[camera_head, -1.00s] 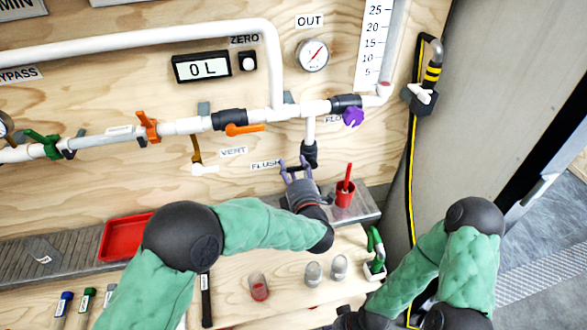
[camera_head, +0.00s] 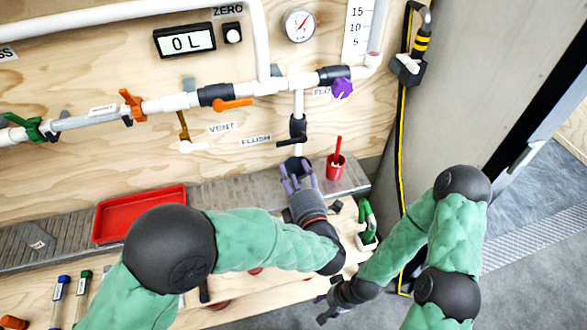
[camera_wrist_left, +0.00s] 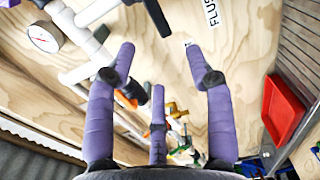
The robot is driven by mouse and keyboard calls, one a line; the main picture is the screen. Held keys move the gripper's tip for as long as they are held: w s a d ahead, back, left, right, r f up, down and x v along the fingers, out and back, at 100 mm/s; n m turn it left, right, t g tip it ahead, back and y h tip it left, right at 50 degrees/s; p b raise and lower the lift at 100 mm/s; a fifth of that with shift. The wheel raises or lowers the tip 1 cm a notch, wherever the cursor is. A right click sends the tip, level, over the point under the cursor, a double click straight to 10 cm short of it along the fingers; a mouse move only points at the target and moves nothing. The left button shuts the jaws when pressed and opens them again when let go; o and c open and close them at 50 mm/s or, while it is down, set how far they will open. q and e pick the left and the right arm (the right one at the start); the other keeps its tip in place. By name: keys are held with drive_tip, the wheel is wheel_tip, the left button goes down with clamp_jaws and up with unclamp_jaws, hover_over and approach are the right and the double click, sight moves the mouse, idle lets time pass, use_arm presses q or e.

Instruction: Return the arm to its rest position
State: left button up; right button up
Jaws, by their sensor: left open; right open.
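My left gripper (camera_head: 298,178) is open and empty in the head view, just below the black flush valve (camera_head: 298,127) and apart from it. The valve sits on the short vertical pipe, with its dark handle out to the left. In the left wrist view the purple fingers of the left gripper (camera_wrist_left: 160,75) are spread with nothing between them, and the wooden panel (camera_wrist_left: 235,55) lies beyond. My right gripper (camera_head: 330,302) is open, low in the head view, near the bench's front right edge, and partly cut by its own arm.
A red tray (camera_head: 140,213) and a red cup (camera_head: 335,168) stand on the grey ledge. A green-handled tool (camera_head: 367,222) is at the bench's right end. Bottles on the bench are mostly hidden by my left arm.

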idle(0.4)
use_arm(q)
drive_tip(key=a+f+m+g+h+p, duration=0.1)
drive_tip(key=a+f+m+g+h, duration=0.2)
drive_tip(key=f, duration=0.4)
drive_tip(key=a+f+m+g+h+p, duration=0.1)
drive_tip(key=f+m+g+p, duration=0.1)
drive_tip(key=f+m, duration=0.4)
drive_tip(key=a+f+m+g+h+p, duration=0.1)
drive_tip(key=a+f+m+g+h, duration=0.15)
drive_tip(key=f, duration=0.55)
drive_tip(key=s+a+f+m+g+h+p, duration=0.1)
drive_tip(key=s+f+m+g, duration=0.3)
drive_tip(key=s, duration=0.6)
drive_tip(key=s+a+f+m+g+h+p, duration=0.1)
drive_tip(key=s+f+m+g, duration=0.3)
drive_tip(key=s, duration=0.7)
wheel_tip(320, 180, down, 2)
drive_tip(key=shift+f+g+h+p, duration=0.2)
drive_tip(key=shift+g+h+p, duration=0.35)
drive_tip(key=shift+g+p, duration=0.15)
drive_tip(key=shift+a, duration=0.1)
